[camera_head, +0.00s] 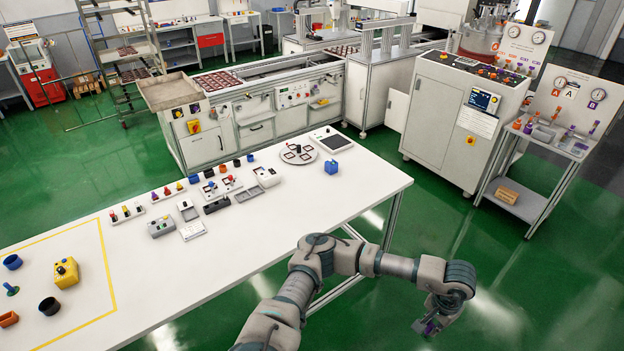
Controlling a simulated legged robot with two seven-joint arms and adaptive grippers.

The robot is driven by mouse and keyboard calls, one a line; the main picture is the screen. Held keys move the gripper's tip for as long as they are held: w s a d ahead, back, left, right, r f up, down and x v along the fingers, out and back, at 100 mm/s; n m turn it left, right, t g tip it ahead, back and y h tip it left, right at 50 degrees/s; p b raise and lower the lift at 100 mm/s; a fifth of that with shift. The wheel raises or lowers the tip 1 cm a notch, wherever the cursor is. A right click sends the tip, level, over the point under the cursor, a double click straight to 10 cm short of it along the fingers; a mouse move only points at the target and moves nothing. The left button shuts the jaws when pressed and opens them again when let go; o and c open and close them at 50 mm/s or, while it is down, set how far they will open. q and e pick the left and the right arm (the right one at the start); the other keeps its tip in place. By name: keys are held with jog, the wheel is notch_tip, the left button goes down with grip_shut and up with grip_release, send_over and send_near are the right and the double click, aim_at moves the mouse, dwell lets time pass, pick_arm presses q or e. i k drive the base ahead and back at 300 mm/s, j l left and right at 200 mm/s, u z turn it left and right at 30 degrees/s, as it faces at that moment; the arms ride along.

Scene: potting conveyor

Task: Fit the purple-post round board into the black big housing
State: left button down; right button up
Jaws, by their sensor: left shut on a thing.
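My left gripper (430,328) hangs at the lower right, off the table and over the green floor. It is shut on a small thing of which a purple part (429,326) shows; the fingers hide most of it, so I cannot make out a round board. A black round housing (49,306) stands inside the yellow outline at the table's left, far from the gripper. It looks like an open cup. My right gripper is not in view.
The white table (260,235) carries a yellow button box (66,272), a blue cup (12,262), a green posted piece (11,289), an orange piece (8,319) and rows of small parts. Its front middle is clear. A grey cabinet (450,125) and a side cart (535,185) stand at right.

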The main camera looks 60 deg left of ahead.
aim_at(53, 309)
jog(key=j+u, duration=0.2)
jog(key=u, duration=0.3)
jog(key=k+j+u, duration=0.1)
jog(key=u, duration=0.4)
jog(key=j+u, duration=0.3)
jog(key=u, duration=0.2)
jog(key=j+u, duration=0.15)
jog(key=u, duration=0.35)
jog(key=i, duration=0.05)
